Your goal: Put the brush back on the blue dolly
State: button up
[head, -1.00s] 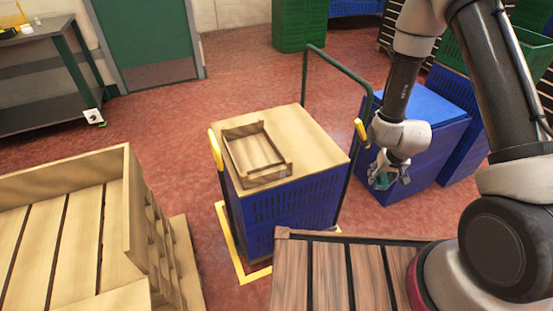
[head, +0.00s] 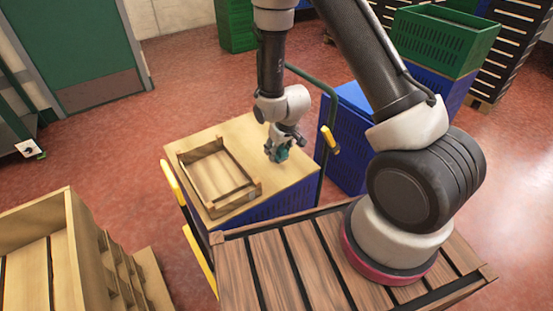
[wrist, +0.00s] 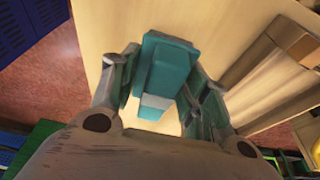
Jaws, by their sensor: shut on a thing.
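The brush shows in the wrist view as a teal block with a pale lower part (wrist: 165,68), between the two fingers of my gripper (wrist: 160,92). My gripper (head: 278,152) is shut on the brush, and in the head view a small teal bit of it shows at the fingertips. The blue dolly (head: 262,207) is a stack of blue crates with a wooden top (head: 245,135) and yellow-gripped handles. My gripper is over the right part of that top, right of a shallow wooden tray (head: 250,191). I cannot tell whether the brush touches the top.
The tray takes up the left part of the dolly top; the top's right part is bare. The dolly's green handle bar (head: 318,84) rises close behind my gripper. Blue crates (head: 345,150) stand to the right. A large wooden bin (head: 75,250) is at the lower left.

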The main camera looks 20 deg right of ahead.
aim_at(278, 166)
jog(key=shift+f, duration=2.4)
jog(key=shift+d, duration=0.1)
jog(key=o, duration=1.1)
jog(key=shift+f, duration=0.1)
jog(key=shift+c, duration=0.2)
